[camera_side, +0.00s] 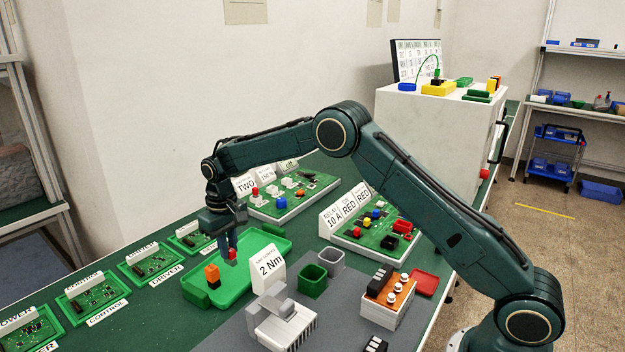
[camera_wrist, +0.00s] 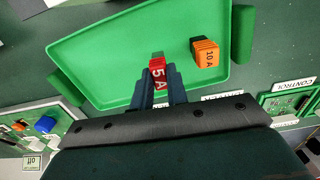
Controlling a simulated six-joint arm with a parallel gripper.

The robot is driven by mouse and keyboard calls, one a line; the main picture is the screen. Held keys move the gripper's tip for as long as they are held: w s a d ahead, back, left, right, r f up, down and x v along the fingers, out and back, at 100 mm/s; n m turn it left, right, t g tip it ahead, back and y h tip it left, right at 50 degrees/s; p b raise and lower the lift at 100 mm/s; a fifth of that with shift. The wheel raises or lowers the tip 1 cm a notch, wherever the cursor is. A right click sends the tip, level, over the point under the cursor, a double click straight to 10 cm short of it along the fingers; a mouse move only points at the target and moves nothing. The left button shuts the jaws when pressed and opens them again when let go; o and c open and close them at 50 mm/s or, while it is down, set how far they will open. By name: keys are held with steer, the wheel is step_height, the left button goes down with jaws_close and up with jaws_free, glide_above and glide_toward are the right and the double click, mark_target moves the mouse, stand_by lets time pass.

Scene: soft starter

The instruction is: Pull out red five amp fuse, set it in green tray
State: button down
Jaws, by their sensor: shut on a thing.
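The red fuse marked "5 A" (camera_wrist: 157,74) is between my gripper's fingertips (camera_wrist: 158,88) in the wrist view. My gripper is shut on it. In the side view the red fuse (camera_side: 232,256) hangs at the tips of my gripper (camera_side: 229,246), over the green tray (camera_side: 262,244). The tray also fills the middle of the wrist view (camera_wrist: 105,60). I cannot tell for sure whether the fuse touches the tray floor. An orange fuse marked "10 A" (camera_wrist: 205,52) stands in the tray, apart from the red one; it also shows in the side view (camera_side: 212,275).
A "2 Nm" sign (camera_side: 268,266) stands at the tray's right. Green boards with coloured parts (camera_side: 378,228) lie further right, and several circuit boards (camera_side: 92,296) line the left. A small green bin (camera_side: 313,281) and a grey block (camera_side: 284,318) are in front.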

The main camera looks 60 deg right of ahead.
steer(key=shift+f, duration=1.15)
steer(key=c, duration=1.3)
jaws_free()
steer(key=shift+r, duration=0.1)
step_height(320, 180, up, 14)
